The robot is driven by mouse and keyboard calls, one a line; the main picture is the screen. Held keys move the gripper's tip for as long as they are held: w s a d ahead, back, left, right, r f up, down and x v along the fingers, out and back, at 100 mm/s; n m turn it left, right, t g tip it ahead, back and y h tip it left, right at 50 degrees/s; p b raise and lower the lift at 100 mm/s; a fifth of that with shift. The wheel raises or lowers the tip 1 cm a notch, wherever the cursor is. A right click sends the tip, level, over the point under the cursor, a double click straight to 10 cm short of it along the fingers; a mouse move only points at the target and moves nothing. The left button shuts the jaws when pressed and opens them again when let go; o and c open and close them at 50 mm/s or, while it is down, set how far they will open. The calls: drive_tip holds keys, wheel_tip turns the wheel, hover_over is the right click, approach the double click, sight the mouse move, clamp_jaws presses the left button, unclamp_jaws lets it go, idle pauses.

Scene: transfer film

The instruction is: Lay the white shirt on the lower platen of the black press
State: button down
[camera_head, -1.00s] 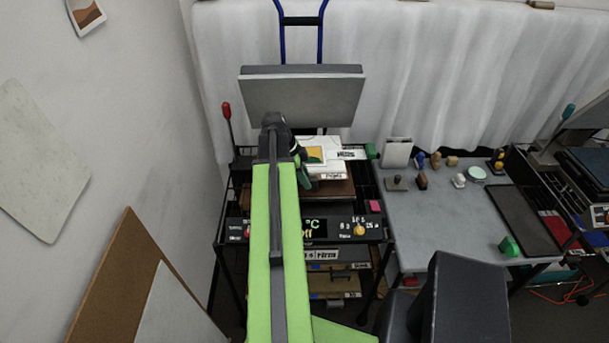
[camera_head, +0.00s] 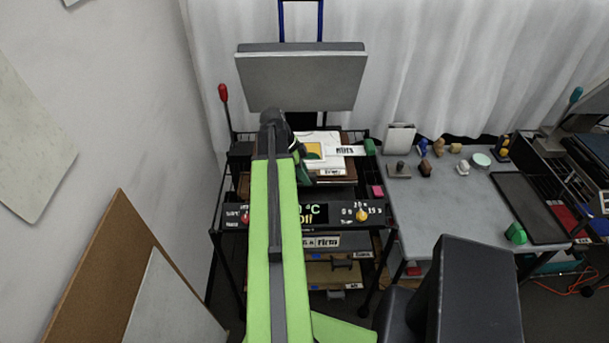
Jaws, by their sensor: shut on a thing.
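The black press (camera_head: 300,215) stands ahead, its grey upper platen (camera_head: 300,80) raised and a red-tipped lever (camera_head: 223,93) at its left. A white folded piece with a yellow and green print, which looks like the white shirt (camera_head: 330,138), shows just right of my gripper (camera_head: 300,155), over the press. My gripper is shut on it, though my arm hides most of the jaws and the grip. The lower platen is mostly covered by my arm and the white piece. I cannot tell whether the shirt touches it.
A grey table (camera_head: 440,195) with several stamps and a black mat (camera_head: 528,207) stands to the right. A second dark machine (camera_head: 585,155) is at the far right. A white wall and leaning boards are at the left. A white curtain (camera_head: 420,60) hangs behind. Drawers sit under the press.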

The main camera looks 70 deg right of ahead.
drive_tip(key=shift+f+b, duration=0.55)
drive_tip(key=shift+b, duration=0.05)
drive_tip(key=c, duration=1.1)
unclamp_jaws()
drive_tip(key=shift+o, duration=0.2)
drive_tip(key=p+v, duration=1.6)
drive_tip(key=v, duration=0.1)
drive_tip(key=shift+w+r, duration=0.15)
drive_tip(key=shift+r, duration=0.05)
drive_tip(key=shift+a, duration=0.1)
